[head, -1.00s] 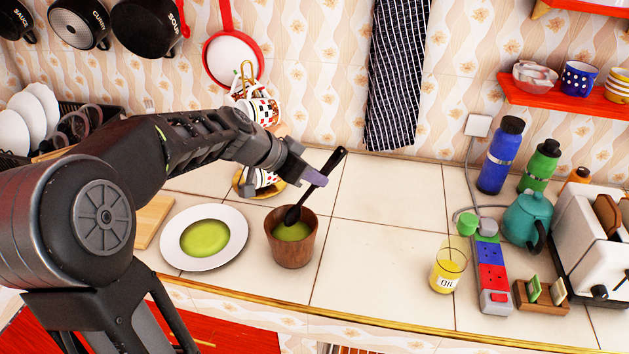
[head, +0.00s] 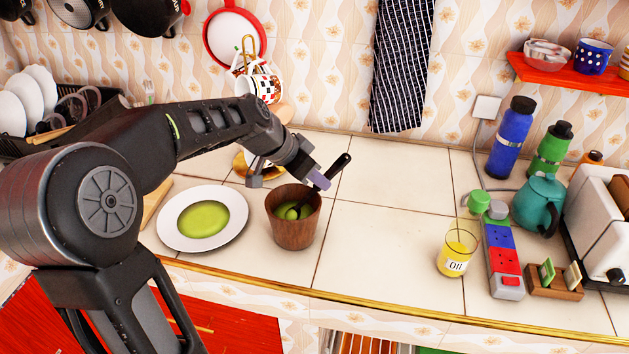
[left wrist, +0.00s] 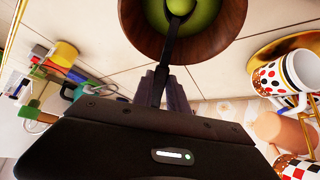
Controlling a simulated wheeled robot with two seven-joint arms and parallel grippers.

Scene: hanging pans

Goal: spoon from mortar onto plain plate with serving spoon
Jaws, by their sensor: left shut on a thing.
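The wooden mortar (head: 291,229) stands upright on the counter and holds green paste; it also shows at the top of the left wrist view (left wrist: 232,22). The white plate (head: 168,218) lies left of the mortar with a green patch in its middle. My left gripper (head: 318,180) is shut on the handle of the black serving spoon (head: 338,167), above the mortar's right rim. The spoon is tilted, with its bowl down in the mortar at the paste. In the left wrist view, the spoon (left wrist: 170,55) runs from the gripper (left wrist: 163,92) into the paste. My right gripper is not in view.
A glass of yellow oil (head: 457,252), a power strip (head: 504,265), a teal teapot (head: 540,204) and a toaster (head: 603,225) stand at the right. A mug rack (head: 258,88) stands behind the mortar. The counter between mortar and oil is clear.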

